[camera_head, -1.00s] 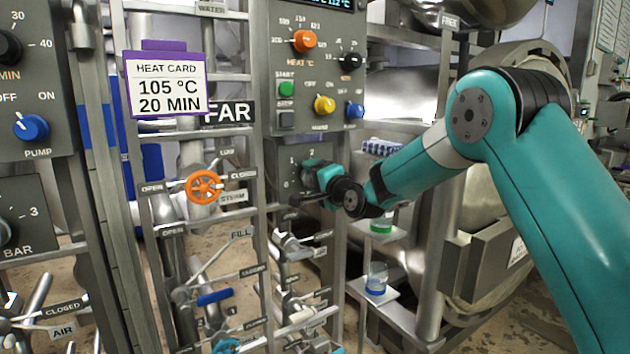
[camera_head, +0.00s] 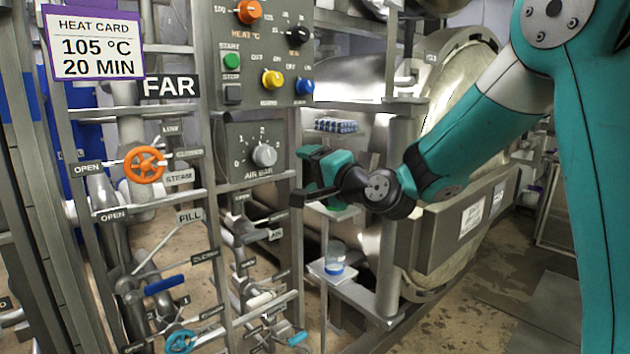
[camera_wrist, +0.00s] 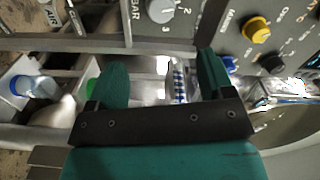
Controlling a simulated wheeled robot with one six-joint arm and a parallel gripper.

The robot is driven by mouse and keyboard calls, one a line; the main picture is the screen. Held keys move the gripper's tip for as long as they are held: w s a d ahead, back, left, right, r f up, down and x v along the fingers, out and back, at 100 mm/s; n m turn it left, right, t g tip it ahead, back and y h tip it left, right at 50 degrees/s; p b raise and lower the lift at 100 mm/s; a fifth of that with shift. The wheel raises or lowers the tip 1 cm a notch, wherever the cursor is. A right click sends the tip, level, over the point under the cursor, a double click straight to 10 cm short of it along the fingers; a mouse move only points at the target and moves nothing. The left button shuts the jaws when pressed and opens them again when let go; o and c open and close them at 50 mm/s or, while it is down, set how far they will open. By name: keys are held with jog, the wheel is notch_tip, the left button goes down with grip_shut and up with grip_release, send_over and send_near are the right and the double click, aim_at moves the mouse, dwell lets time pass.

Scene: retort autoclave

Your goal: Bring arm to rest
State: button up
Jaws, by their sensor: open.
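My gripper (camera_head: 306,177) is in front of the rack, just right of the air bar panel (camera_head: 252,145) with its grey knob (camera_head: 264,155). In the wrist view my gripper (camera_wrist: 160,85) shows two green fingers spread apart with nothing between them. My teal arm (camera_head: 480,140) reaches in from the right. The gripper stands apart from the knob.
An orange valve wheel (camera_head: 145,164), a blue-handled valve (camera_head: 164,284) and a blue wheel (camera_head: 180,342) are on the left rack. A jar (camera_head: 334,258) stands on a small shelf below my gripper. The round autoclave vessel (camera_head: 455,75) is behind my arm.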

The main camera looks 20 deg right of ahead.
jog(key=shift+s+d, duration=0.15)
jog(key=shift+s, duration=0.35)
jog(key=s+a+n+g+y+p, duration=0.2)
jog(key=s+a+n+g+p, duration=0.3)
jog(key=s+a+n+g, duration=0.65)
jog(key=s+d+f+n+g+h+p, duration=0.1)
jog(key=s+n+g, duration=0.1)
jog(key=s, duration=0.8)
jog(key=s+f+n+g+h+p, duration=0.1)
jog(key=s+n, duration=0.4)
jog(key=s, duration=0.6)
jog(key=g+h+p, duration=0.1)
jog(key=g, duration=0.1)
jog(key=shift+d+f+g, duration=0.35)
jog(key=shift+d, duration=0.05)
